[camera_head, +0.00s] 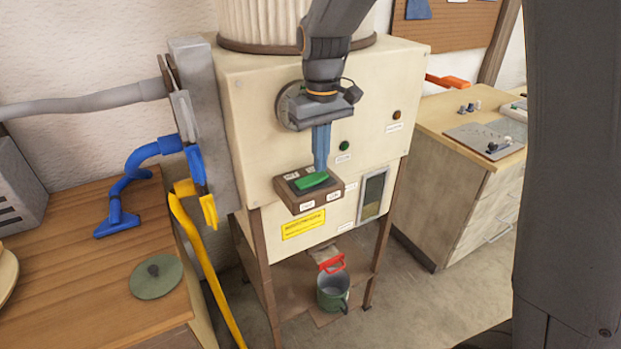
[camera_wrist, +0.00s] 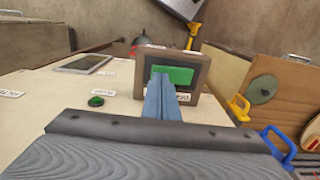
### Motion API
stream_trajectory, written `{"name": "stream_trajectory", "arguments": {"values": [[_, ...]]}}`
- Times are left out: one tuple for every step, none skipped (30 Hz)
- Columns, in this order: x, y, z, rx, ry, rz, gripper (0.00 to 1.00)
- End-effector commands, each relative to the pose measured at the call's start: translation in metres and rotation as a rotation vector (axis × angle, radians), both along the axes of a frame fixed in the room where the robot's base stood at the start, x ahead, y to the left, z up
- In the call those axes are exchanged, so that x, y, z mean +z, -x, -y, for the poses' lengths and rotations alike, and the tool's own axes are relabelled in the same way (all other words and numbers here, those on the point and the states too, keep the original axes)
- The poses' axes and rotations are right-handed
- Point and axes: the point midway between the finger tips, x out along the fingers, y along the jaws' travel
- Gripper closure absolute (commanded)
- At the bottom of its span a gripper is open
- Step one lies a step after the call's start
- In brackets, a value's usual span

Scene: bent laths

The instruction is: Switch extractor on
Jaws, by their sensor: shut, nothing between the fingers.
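The extractor (camera_head: 235,130) is a cream cabinet on brown legs with a pleated drum on top. A brown switch box (camera_head: 300,207) juts from its front and carries a green rocker (camera_head: 311,182); the green rocker also shows in the wrist view (camera_wrist: 183,75). Small white labels sit on the box, too small to read. My gripper (camera_head: 321,166) has blue fingers, shut and empty, pointing down. In the wrist view the fingertips (camera_wrist: 161,78) overlap the left end of the green rocker. I cannot tell whether they touch it.
A green round button (camera_head: 344,146) and an amber lamp (camera_head: 396,115) are on the panel. Blue and yellow hoses (camera_head: 185,215) run at the left by a wooden bench (camera_head: 60,285). A drawer cabinet (camera_head: 450,185) stands right.

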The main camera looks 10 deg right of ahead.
Motion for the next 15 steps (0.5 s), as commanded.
{"name": "stream_trajectory", "arguments": {"values": [[-0.0010, 0.0000, 0.0000, 0.000, 0.000, 0.000, 1.00], [-0.0015, 0.0001, 0.0000, 0.000, 0.000, 0.000, 1.00], [-0.0021, 0.0000, 0.0000, 0.000, 0.000, -0.001, 1.00], [-0.0025, 0.0000, 0.0000, 0.000, 0.000, -0.001, 1.00], [-0.0029, 0.0000, 0.0000, 0.000, 0.000, -0.001, 1.00], [-0.0034, 0.0000, 0.0000, 0.000, 0.000, -0.001, 1.00], [-0.0038, 0.0000, 0.0000, 0.000, 0.000, -0.001, 1.00], [-0.0043, 0.0000, 0.0000, 0.000, 0.000, -0.001, 1.00], [-0.0048, 0.0000, 0.0000, 0.000, 0.000, -0.001, 1.00], [-0.0052, 0.0000, 0.0000, 0.000, 0.000, -0.001, 1.00], [-0.0056, 0.0000, -0.0001, 0.000, 0.000, -0.001, 1.00], [-0.0062, 0.0000, 0.0000, 0.000, 0.000, -0.001, 1.00], [-0.0066, 0.0000, -0.0001, 0.000, 0.000, -0.001, 1.00], [-0.0070, 0.0000, 0.0000, 0.000, 0.000, -0.001, 1.00], [-0.0075, 0.0000, 0.0000, 0.000, 0.000, -0.001, 1.00]]}}
